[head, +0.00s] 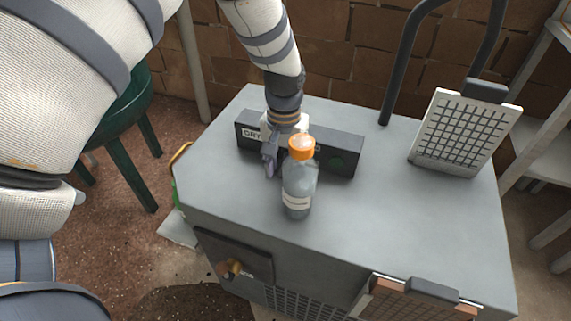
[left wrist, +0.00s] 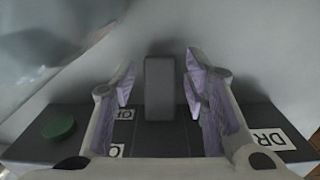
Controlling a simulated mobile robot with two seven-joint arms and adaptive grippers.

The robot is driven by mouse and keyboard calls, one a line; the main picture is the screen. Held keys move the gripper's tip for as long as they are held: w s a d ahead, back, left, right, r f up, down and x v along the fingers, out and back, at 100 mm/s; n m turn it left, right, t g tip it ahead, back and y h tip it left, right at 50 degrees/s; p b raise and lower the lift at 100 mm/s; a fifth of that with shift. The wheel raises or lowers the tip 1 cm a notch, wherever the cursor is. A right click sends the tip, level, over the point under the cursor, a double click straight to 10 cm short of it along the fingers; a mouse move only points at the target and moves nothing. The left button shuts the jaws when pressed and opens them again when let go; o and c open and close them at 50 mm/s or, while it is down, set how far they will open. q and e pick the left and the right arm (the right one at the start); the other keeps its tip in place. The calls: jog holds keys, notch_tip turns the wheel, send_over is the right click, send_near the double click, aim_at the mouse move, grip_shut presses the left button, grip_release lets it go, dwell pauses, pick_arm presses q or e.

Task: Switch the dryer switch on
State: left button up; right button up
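The dark control box (head: 343,152) stands on top of the grey machine, with a white label starting "DRY" (head: 251,133). In the left wrist view the dryer switch (left wrist: 159,88) is a dark grey upright lever. My left gripper (left wrist: 159,90) is open around it, with one finger on each side and a visible gap on both sides. Small white labels (left wrist: 123,114) sit beside the switch, partly hidden by a finger. In the head view my left gripper (head: 270,160) reaches down over the box and hides the switch. My right gripper is not in view.
A clear bottle with an orange cap (head: 298,185) stands just in front of the box, close to my left gripper. A green button (left wrist: 58,127) is on the box. A white grid panel (head: 465,132) and a black tube handle (head: 405,60) are at the right. The machine's top (head: 390,225) is clear at front right.

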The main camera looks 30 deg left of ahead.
pick_arm(q)
jog(key=c, duration=0.6)
jog(key=shift+o, duration=0.2)
jog(key=shift+r, duration=0.15)
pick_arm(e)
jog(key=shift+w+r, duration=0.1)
pick_arm(q)
jog(key=shift+w+r+p, duration=0.2)
jog(key=shift+r+p, duration=0.3)
jog(key=shift+r, duration=0.8)
jog(key=shift+s+r+p, duration=0.1)
jog(key=shift+r+p, duration=0.45)
jog(key=shift+r, duration=0.85)
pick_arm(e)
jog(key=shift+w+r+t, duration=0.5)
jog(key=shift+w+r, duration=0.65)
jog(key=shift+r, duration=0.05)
pick_arm(q)
jog(key=o, duration=0.8)
jog(key=shift+s+f, duration=0.1)
